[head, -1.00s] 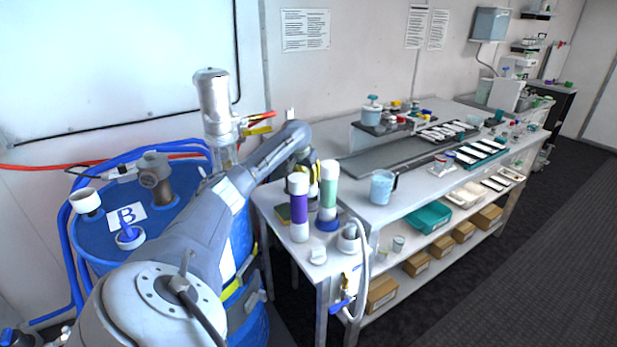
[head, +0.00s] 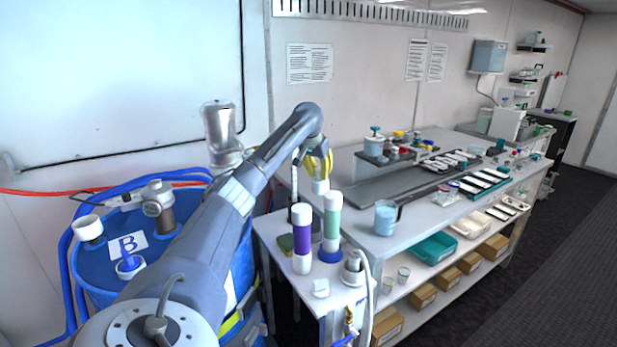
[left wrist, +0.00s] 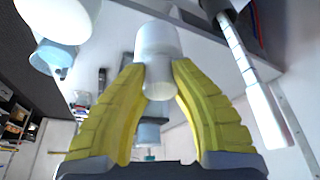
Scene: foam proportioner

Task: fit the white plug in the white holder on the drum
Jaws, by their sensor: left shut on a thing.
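My left gripper (head: 318,172) has yellow fingers and is above the small side table, behind the two capped columns. It is shut on the white plug (head: 320,187), which hangs upright below the fingers. In the left wrist view the plug (left wrist: 158,45) is a white cylinder pinched between the fingertips (left wrist: 158,75). The white holder (head: 88,228) is an open white cup on top of the blue drum (head: 95,265) marked B, at the far left, well apart from the gripper. My right gripper is not in view.
A purple column (head: 302,240) and a green column (head: 331,225) stand on the side table (head: 275,228). The drum top also bears a grey-brown fitting (head: 158,207) and a blue-and-white cap (head: 130,265). A long bench with trays lies to the right.

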